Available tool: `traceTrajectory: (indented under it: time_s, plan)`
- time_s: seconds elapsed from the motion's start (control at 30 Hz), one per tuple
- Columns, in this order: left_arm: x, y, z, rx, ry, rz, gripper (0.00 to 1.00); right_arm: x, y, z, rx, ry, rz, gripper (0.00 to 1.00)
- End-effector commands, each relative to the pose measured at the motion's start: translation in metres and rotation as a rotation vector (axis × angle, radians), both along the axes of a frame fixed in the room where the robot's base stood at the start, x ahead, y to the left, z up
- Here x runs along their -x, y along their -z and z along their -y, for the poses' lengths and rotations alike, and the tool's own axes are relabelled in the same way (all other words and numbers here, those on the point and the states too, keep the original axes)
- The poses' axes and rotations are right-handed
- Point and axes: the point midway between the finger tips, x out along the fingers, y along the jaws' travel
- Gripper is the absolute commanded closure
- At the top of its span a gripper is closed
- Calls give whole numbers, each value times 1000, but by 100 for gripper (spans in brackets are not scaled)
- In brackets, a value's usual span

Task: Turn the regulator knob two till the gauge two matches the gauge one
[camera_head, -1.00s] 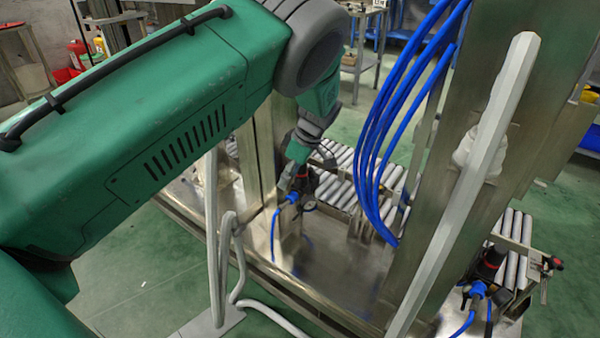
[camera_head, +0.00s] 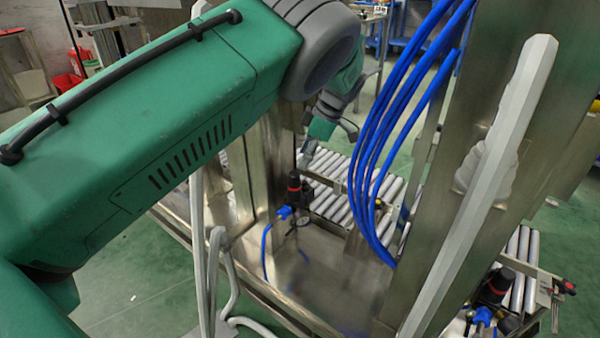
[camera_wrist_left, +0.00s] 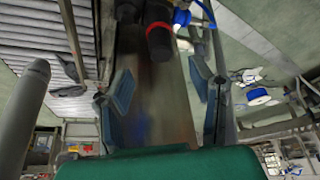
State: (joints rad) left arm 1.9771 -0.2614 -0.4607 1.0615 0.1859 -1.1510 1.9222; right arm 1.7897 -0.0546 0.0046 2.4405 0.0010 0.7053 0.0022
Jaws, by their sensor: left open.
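A black regulator knob with a red ring (camera_head: 294,183) stands upright on the metal bench, with a blue fitting and a small gauge (camera_head: 303,219) by it. The dial is too small to read. My left gripper (camera_head: 328,142) is open and empty, above and to the right of this knob, apart from it. In the left wrist view a black knob with a red ring (camera_wrist_left: 159,40) shows beyond the spread fingers (camera_wrist_left: 163,92). A second regulator with a red ring (camera_head: 497,287) is at the lower right; no readable gauge shows there. Which regulator is number two, I cannot tell.
Blue hoses (camera_head: 385,140) hang in front of a metal post (camera_head: 500,90). A pale slanted bar (camera_head: 485,180) crosses at the right. Roller conveyors (camera_head: 335,200) lie behind the regulator. A metal upright (camera_head: 262,165) stands close to its left. The bench surface in front is mostly clear.

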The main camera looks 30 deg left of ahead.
Motion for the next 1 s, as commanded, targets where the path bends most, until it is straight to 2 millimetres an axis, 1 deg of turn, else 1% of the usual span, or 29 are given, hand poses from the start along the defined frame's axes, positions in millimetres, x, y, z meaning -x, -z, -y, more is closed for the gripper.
traceTrajectory:
  time_s: [0.13, 0.4, 0.5, 0.63, 0.9, 0.97, 1.0]
  plan:
    - [3, 14, -4, 0, -1, -3, 51, 0, 6, 0, 0, 0, -1, 60]
    - [10, 54, -19, 0, 0, -3, 51, 1, 23, 0, 0, 0, -1, 60]
    - [12, 64, -23, 1, 0, -2, 51, 1, 26, 0, 0, 0, -1, 60]
    - [13, 69, -26, 1, 0, -2, 51, 1, 28, 0, 0, 0, -1, 60]
    - [13, 70, -26, 1, 1, -1, 51, 1, 27, 0, 0, 0, -1, 60]
    - [13, 70, -26, 1, 1, -1, 72, 1, 27, 0, 0, 0, -1, 60]
    - [13, 70, -26, 1, 1, -1, 86, 1, 27, 0, 0, 0, -1, 60]
